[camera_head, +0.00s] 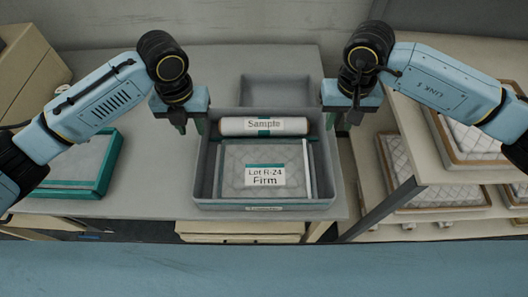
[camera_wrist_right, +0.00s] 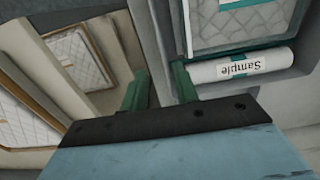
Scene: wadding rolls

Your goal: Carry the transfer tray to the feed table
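The grey transfer tray (camera_head: 203,180) stands on the grey table between my two grippers. In it lie a white roll labelled Sample (camera_head: 290,126) with a teal band and a quilted pad labelled Lot R-24 Firm (camera_head: 236,160). My left gripper (camera_head: 194,125) is beside the tray's left wall and looks open, though its fingers show only in part. My right gripper (camera_head: 337,122) is at the right wall. In the right wrist view its green fingers (camera_wrist_right: 160,88) are apart, near the tray wall (camera_wrist_right: 166,35); I cannot tell whether they touch it. The roll (camera_wrist_right: 238,66) shows there too.
Another grey bin (camera_head: 275,90) stands behind the tray. A teal-edged pad (camera_head: 85,165) lies at the left, near a beige box (camera_head: 28,70). At the right, a beige rack (camera_head: 420,160) holds several framed quilted pads.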

